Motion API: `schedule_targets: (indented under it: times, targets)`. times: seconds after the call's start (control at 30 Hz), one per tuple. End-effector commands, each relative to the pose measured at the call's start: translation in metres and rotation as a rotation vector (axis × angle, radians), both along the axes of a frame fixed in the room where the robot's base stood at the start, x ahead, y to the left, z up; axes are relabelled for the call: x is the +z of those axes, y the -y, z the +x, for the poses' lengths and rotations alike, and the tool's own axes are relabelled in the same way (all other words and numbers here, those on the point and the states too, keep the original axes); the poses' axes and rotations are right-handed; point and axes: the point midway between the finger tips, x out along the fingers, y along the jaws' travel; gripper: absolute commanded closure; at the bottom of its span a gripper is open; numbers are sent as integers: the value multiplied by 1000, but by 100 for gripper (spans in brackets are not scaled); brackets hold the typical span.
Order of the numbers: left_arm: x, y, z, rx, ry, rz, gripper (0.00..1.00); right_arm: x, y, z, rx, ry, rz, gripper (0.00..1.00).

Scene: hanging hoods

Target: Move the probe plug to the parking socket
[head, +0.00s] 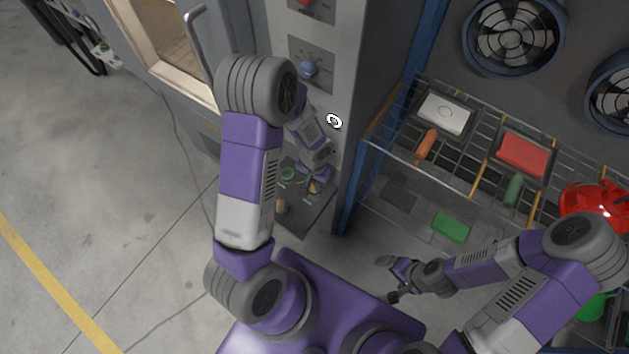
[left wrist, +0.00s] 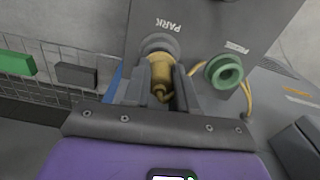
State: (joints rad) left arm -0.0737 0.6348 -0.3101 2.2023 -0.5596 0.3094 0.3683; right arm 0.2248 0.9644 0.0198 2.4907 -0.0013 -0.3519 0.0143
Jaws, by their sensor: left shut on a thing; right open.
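My left gripper (left wrist: 160,82) is shut on the brass-coloured probe plug (left wrist: 160,70). The plug's front end meets the grey round parking socket (left wrist: 158,43) under the PARK label; I cannot tell how deep it sits. A yellowish cable (left wrist: 247,100) runs near the plug and past the green ring socket (left wrist: 225,73), which is empty and to the right. In the head view my left gripper (head: 316,178) is low at the panel, beside the green socket (head: 288,174), and the plug is hard to make out. My right gripper (head: 389,280) is open and empty, away from the panel.
The grey panel (head: 342,95) has a blue knob (head: 309,68) above my left gripper. To the right, a wire rack (head: 470,170) holds a white box (head: 445,113), a red block (head: 523,154) and a red rounded object (head: 592,205). Open floor lies at left.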

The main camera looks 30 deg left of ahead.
Motion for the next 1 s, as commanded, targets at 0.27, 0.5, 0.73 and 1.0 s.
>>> schedule_targets:
  times: [0.27, 0.5, 0.73, 1.0]
  targets:
    - [-6, 0, 0, 0, 0, 0, 100, -6, 0, 0, 0, 0, 0, 0]
    - [-11, 0, 0, 0, 0, 0, 100, -11, 0, 0, 0, 0, 0, 0]
    - [-16, 0, 0, 0, 0, 0, 100, -15, 0, 0, 0, 0, 0, 0]
    - [-15, 0, 0, 0, 0, 0, 44, -15, 0, 0, 0, 0, 0, 0]
